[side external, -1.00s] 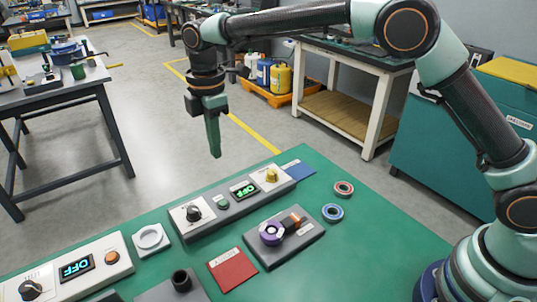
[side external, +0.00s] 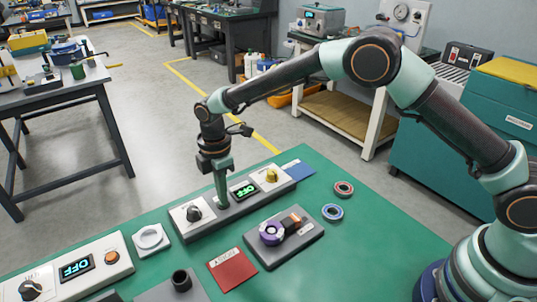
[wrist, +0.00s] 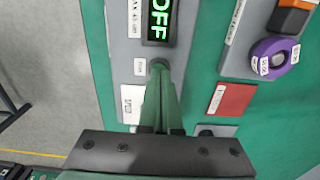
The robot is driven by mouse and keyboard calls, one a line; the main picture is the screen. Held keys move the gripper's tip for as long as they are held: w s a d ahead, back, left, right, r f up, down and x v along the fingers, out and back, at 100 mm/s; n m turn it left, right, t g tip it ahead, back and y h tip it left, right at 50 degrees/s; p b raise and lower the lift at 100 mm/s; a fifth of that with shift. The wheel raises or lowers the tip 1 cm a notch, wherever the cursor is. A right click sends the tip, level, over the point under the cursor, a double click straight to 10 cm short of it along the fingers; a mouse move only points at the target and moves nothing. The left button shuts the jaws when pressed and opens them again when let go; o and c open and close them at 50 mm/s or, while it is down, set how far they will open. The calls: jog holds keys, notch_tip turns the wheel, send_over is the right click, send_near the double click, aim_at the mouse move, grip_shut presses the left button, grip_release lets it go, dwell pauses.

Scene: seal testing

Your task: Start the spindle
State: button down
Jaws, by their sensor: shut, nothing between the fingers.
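The grey-and-white control box (side external: 239,210) at the table's far edge has a display (side external: 244,189) with green letters reading OFF. A black knob (side external: 194,213) is at its left and a yellow knob (side external: 271,176) at its right. My gripper (side external: 223,204) is shut and empty, pointing down at the spot between the black knob and the display, where the green button was seen earlier. The fingers now hide that button. In the wrist view my fingertips (wrist: 160,66) end just below the OFF display (wrist: 159,18); whether they touch the button I cannot tell.
A second control box (side external: 70,271) at front left also reads OFF, with an orange button (side external: 112,257). A grey fixture (side external: 285,253) holds a purple ring (side external: 271,232).

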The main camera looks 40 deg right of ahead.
jog(key=shift+f, duration=0.35)
jog(key=shift+s+f, duration=0.1)
jog(key=shift+f, duration=0.9)
notch_tip(320, 180, up, 15)
jog(key=shift+w, duration=0.3)
jog(key=shift+a, duration=0.1)
